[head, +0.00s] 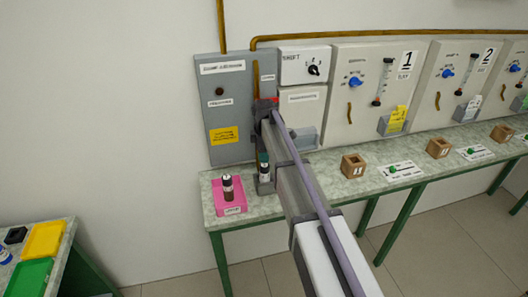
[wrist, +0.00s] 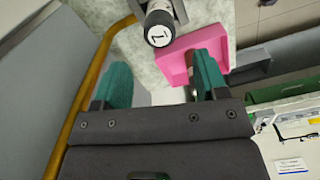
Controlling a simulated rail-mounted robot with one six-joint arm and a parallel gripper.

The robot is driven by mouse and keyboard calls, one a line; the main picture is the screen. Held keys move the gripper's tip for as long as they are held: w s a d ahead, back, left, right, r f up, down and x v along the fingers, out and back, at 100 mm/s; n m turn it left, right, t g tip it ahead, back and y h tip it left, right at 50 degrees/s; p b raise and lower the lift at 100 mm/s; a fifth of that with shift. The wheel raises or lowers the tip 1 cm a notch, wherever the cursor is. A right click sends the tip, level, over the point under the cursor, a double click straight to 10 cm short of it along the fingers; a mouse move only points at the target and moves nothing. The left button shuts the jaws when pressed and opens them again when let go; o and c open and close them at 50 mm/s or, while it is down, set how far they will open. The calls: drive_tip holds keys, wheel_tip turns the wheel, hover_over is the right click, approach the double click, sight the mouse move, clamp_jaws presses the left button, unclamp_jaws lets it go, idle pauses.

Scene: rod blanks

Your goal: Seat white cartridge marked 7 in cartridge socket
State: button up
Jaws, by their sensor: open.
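A cartridge with a white end face marked 7 (wrist: 159,36) and a dark body shows at the top of the wrist view, beside a grey bracket (wrist: 181,11) that looks like the cartridge socket. In the head view a dark cartridge with a white band (head: 264,175) stands at the bench's back left, partly behind my arm. My gripper (wrist: 162,66) has two teal fingers spread apart with nothing clearly between them. The marked end lies just beyond the fingertips. In the head view a teal fingertip shows just above that cartridge. How deep the cartridge sits is hidden.
A pink tray (head: 236,207) holds another dark cartridge with a white label (head: 227,184), left of my arm. A grey cabinet (head: 225,105) stands behind. Wooden blocks (head: 353,166) and white cards (head: 402,171) line the bench to the right.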

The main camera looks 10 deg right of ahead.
wheel_tip(320, 180, up, 2)
drive_tip(key=shift+r+p, duration=0.15)
drive_tip(key=shift+p, duration=0.25)
drive_tip(key=shift+s, duration=0.2)
drive_tip(key=s+m, duration=1.6)
drive_tip(key=s, duration=1.6)
wheel_tip(320, 180, down, 12)
drive_tip(key=w+b, duration=0.1)
drive_tip(key=b, duration=1)
drive_tip(key=shift+r+b, duration=0.2)
drive_tip(key=shift+b, duration=0.1)
drive_tip(key=shift+d, duration=0.1)
